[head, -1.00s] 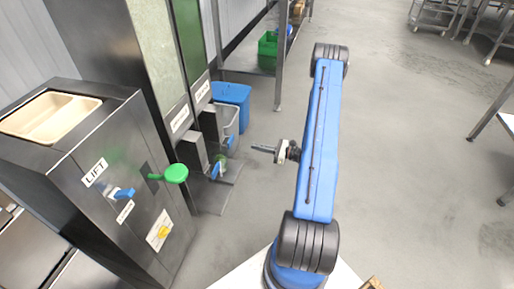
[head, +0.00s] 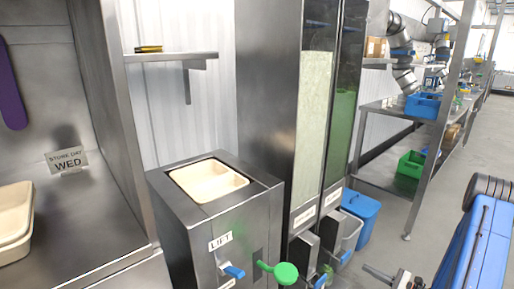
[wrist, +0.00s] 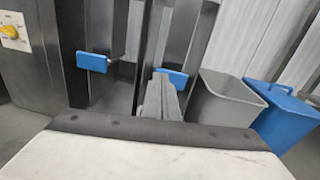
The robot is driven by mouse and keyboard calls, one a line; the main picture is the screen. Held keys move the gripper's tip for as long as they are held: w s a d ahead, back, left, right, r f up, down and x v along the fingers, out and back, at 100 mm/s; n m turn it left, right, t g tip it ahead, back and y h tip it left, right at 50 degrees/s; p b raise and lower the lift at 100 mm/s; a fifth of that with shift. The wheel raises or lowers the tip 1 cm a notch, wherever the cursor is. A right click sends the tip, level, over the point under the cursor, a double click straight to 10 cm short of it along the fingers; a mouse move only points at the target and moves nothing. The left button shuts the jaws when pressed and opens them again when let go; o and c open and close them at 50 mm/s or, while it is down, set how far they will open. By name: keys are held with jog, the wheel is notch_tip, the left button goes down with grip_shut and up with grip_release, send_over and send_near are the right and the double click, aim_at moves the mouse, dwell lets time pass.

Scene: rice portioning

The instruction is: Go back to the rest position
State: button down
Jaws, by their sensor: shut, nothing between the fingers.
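My gripper (head: 379,274) shows at the bottom right of the head view, its thin grey fingers together and empty, pointing left. In the wrist view its closed fingers (wrist: 160,98) stand in front of the dispensers, with nothing between them. My blue arm is at the right edge of the head view, partly cut off. The gripper is in open air, right of the lift cabinet (head: 185,225) and in front of the dispensers. No held object shows.
Two tall dispensers (head: 268,105) with blue levers (wrist: 92,62) stand at centre. A grey bin (wrist: 225,98) and a blue bin (wrist: 285,120) are beside them. A green knob (head: 286,273) sticks out from the lift cabinet.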

jog(key=s+a+r+n+g, duration=0.4)
jog(key=a+r+n, duration=0.1)
jog(key=a+r, duration=0.25)
jog(key=s+a+r+n+g+h, duration=0.1)
jog(key=s+a+r+n+g, duration=0.3)
jog(key=a+r, duration=0.4)
jog(key=s+a+r+n+g, duration=0.35)
jog(key=a+r+n, duration=0.25)
jog(key=r, duration=0.3)
jog(key=s+r+n+t+h, duration=0.1)
jog(key=s+r+n+h, duration=0.4)
jog(key=s, duration=0.6)
jog(key=s+r+n+t+h, duration=0.2)
jog(key=s+r+n+h, duration=0.4)
jog(key=s, duration=0.5)
notch_tip(320, 180, up, 3)
jog(key=shift+a+f+n, duration=0.15)
jog(key=shift+a+n, duration=0.15)
jog(key=shift+a, duration=0.05)
